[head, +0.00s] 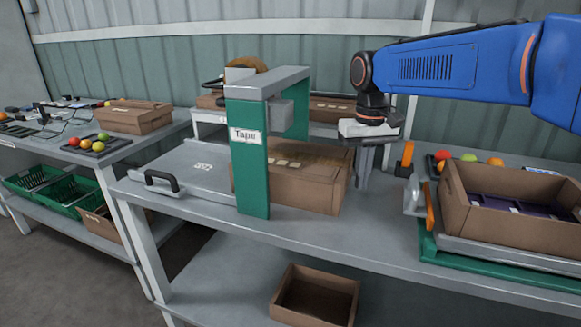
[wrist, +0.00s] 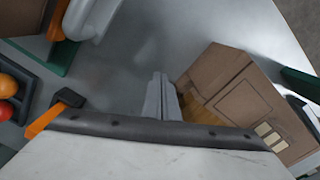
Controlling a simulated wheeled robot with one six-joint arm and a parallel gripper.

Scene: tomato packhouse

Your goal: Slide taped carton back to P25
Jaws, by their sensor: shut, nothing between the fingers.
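The taped carton (head: 312,188) is a closed brown box under and to the right of the green tape arch (head: 254,165), with tan tape and several pale labels on top. It also shows at the right of the wrist view (wrist: 222,75). My gripper (head: 364,186) points down just right of the carton, shut and empty. In the wrist view its fingers (wrist: 158,78) are together beside the carton's end; I cannot tell whether they touch it. A sliding plate (head: 185,172) with a black handle lies left of the arch. I cannot make out a P25 mark.
An open brown carton (head: 500,208) stands on a green-edged scale at right, near a tape dispenser with an orange handle (head: 429,205). An orange-handled tool (head: 406,155) and a fruit tray lie behind.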

